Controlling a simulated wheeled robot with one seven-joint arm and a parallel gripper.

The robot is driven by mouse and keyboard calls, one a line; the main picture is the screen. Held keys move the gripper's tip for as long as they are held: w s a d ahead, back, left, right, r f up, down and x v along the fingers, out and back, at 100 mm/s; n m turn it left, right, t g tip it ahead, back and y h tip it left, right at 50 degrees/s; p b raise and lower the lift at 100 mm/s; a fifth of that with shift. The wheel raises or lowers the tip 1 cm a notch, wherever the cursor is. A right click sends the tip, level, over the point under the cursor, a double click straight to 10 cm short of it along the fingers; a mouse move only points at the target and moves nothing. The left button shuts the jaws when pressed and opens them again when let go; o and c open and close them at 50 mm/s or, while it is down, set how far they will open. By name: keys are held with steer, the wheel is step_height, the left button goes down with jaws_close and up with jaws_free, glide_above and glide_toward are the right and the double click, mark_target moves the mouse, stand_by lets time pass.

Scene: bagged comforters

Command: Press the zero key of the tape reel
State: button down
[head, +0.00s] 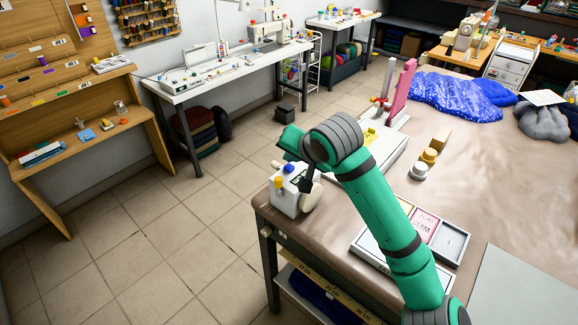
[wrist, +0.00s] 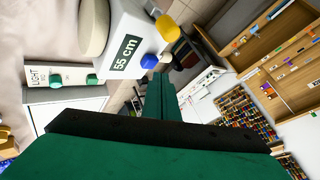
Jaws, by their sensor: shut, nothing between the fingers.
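The tape reel (head: 284,203) is a small white box at the table's near left corner, with a yellow key (head: 278,183) and a blue key (head: 289,168) on it. In the wrist view the box (wrist: 146,28) carries a "55 cm" label (wrist: 126,52), with the yellow key (wrist: 167,28) and the blue key (wrist: 149,61) sticking out; a cream round part (wrist: 94,26) is beside it. No zero marking is legible on either key. My gripper (wrist: 162,90) is shut and empty, its green tip just below the blue key in the picture; contact cannot be told.
On the table (head: 470,170) are a framed tray (head: 450,243), small round pieces (head: 424,162) and blue bagged fabric (head: 455,95). Tiled floor (head: 150,240) is open left of the table.

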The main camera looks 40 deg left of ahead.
mark_target(291, 169)
steer(key=shift+f, duration=0.15)
steer(key=shift+f, duration=0.3)
steer(key=shift+f, duration=0.45)
stand_by(0.8)
steer(key=shift+r, duration=0.9)
step_height(291, 169, up, 5)
stand_by(0.7)
stand_by(0.7)
